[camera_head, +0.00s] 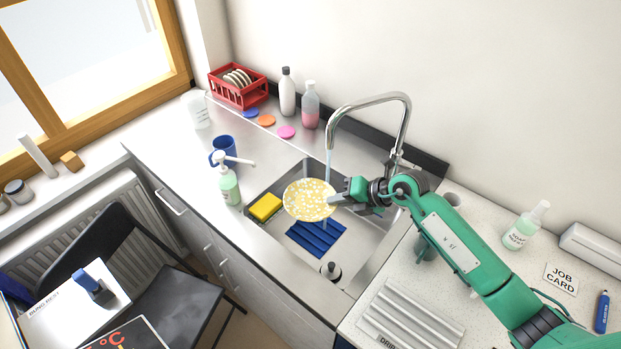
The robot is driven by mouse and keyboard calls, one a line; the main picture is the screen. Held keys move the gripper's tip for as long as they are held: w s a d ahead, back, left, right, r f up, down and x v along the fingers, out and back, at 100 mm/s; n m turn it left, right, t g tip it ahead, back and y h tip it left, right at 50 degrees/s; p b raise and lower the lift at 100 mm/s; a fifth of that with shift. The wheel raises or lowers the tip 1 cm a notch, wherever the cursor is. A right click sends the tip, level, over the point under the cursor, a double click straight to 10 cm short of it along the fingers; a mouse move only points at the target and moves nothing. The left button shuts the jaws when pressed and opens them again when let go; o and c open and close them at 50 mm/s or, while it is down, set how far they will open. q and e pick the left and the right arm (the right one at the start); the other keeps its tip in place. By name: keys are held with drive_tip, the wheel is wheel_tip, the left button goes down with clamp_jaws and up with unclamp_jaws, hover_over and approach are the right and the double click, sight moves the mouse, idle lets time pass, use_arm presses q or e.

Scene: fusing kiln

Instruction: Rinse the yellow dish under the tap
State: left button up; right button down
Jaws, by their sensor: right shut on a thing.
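The yellow dish (309,200), speckled with white, is held over the sink (368,237) by my right gripper (341,197), which is shut on its right edge. The tap (405,118) arches over the sink from the back right. A stream of water (328,163) falls from its spout toward the right side of the dish, and some water shows below the dish. I cannot tell exactly where the stream meets the dish. My left gripper is not in view.
A ridged drip tray (410,318) lies on the front right counter. The steel drainer left of the sink has free room.

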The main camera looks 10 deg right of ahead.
drive_tip(key=shift+r, duration=0.1)
drive_tip(key=s+r+p, duration=0.4)
drive_tip(key=s+p, duration=0.1)
drive_tip(key=p, duration=0.1)
drive_tip(key=shift+a, duration=0.3)
idle(0.6)
